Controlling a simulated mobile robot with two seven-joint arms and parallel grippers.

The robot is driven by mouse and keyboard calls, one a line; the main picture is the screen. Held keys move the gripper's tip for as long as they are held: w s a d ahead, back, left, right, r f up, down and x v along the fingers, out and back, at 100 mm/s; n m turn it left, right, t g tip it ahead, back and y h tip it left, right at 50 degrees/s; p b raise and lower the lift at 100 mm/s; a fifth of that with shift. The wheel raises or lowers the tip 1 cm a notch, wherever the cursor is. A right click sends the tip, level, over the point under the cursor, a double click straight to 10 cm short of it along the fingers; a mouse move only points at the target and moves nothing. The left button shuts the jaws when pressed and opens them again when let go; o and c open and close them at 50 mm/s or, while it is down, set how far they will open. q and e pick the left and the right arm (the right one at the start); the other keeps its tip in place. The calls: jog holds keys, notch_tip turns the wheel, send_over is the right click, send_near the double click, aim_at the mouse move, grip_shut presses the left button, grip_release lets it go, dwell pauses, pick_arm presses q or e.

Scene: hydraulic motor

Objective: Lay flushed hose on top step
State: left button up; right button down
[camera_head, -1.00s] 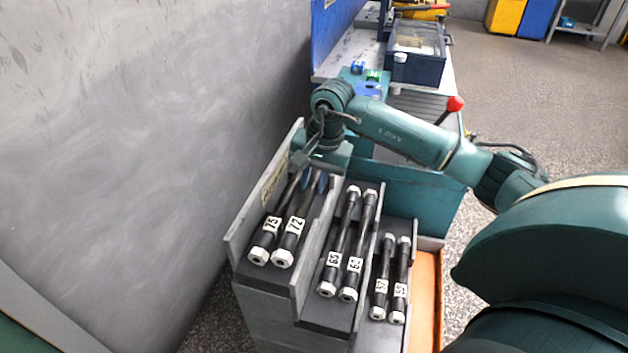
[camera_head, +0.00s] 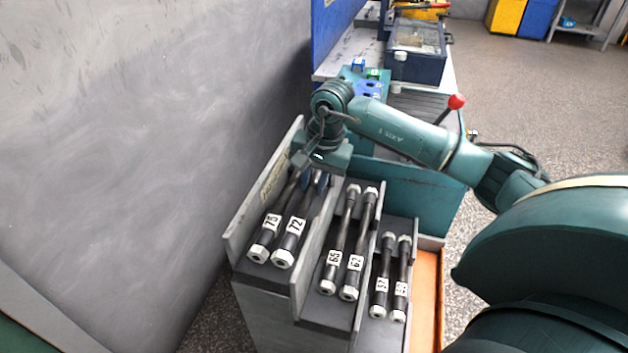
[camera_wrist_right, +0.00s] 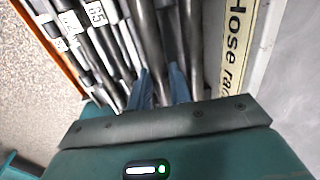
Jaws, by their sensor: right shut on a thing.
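My right gripper (camera_head: 314,180) reaches over the back of the top step, the leftmost and highest level of the stepped hose rack (camera_head: 236,247). Its blue fingers are shut around the far part of the hose marked 72 (camera_head: 290,240). This hose lies along the top step, beside the hose marked 75 (camera_head: 264,238). In the right wrist view the fingers (camera_wrist_right: 163,88) straddle a dark hose; its far end is hidden by the gripper. My left gripper is not in view.
Hoses 65 (camera_head: 333,265) and 62 (camera_head: 353,270) lie on the middle step. Two more hoses (camera_head: 381,285) lie on the lowest step. Grey dividers separate the steps. A wall stands at left; a bench with a dark blue box (camera_head: 415,68) is behind.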

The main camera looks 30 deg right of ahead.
jog(key=shift+f, duration=0.15)
jog(key=c, duration=1.2)
grip_release()
notch_tip(320, 180, up, 13)
jog(key=s+d, duration=0.1)
jog(key=shift+s+d+b, duration=0.25)
jog(key=shift+s+b, duration=0.1)
jog(key=shift+s, duration=0.05)
